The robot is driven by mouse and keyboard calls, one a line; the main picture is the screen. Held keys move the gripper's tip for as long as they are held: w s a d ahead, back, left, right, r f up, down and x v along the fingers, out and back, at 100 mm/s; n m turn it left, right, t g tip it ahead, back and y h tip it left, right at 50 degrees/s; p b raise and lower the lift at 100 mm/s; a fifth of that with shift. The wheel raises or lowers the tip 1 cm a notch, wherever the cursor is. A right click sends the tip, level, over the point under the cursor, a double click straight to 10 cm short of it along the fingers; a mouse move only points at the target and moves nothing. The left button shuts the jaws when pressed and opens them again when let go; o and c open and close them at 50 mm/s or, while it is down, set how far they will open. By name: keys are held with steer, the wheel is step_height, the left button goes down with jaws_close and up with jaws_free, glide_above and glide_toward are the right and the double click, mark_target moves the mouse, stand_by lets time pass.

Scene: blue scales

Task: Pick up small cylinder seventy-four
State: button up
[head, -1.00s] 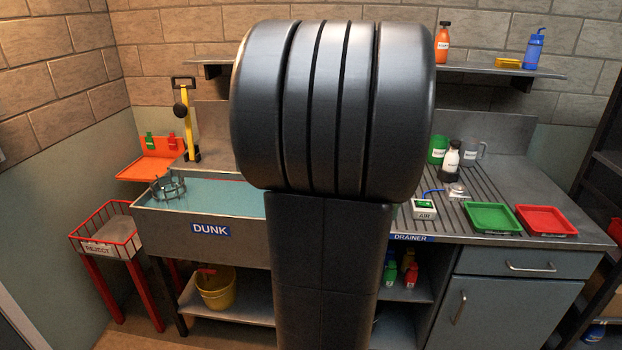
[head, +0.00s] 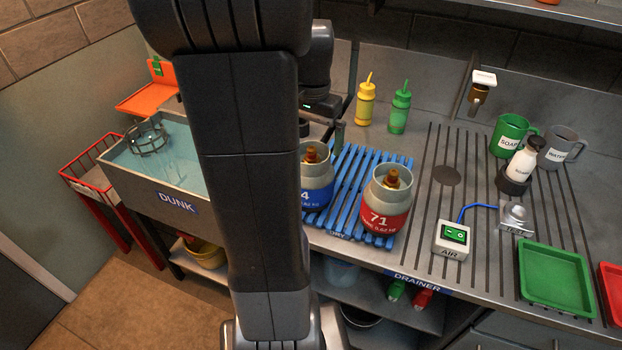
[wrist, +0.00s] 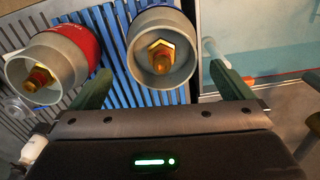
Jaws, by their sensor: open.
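A small grey cylinder with a blue label ending in "4" (head: 316,180) stands upright on the blue slatted rack (head: 350,232), its left side hidden behind my arm in the head view. In the wrist view, its open grey collar and brass valve (wrist: 161,56) show between my green fingers. My gripper (wrist: 161,72) is open and empty, its fingers on either side of that collar in the picture; I cannot tell how far short of it they are. A similar cylinder with a red label reading 71 (head: 383,218) stands to the right; it is left in the wrist view (wrist: 48,72).
Yellow (head: 366,104) and green (head: 400,112) bottles stand behind the rack. An AIR switch box (head: 452,238) and green tray (head: 555,279) lie to the right. The DUNK basin (head: 180,172) is left. Ribbed drainer surface between rack and mugs is mostly clear.

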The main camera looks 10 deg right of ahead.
mark_target(312, 148)
steer(key=shift+w+f, duration=0.25)
steer(key=shift+f, duration=0.35)
steer(key=f, duration=0.3)
steer(key=shift+s+a+f+p, duration=0.15)
steer(key=shift+s+f+p, duration=0.1)
steer(key=shift+p, duration=0.15)
steer(key=shift+w+f, duration=0.1)
steer(key=shift+f, duration=0.4)
steer(key=shift+r, duration=0.1)
steer(key=c, duration=2)
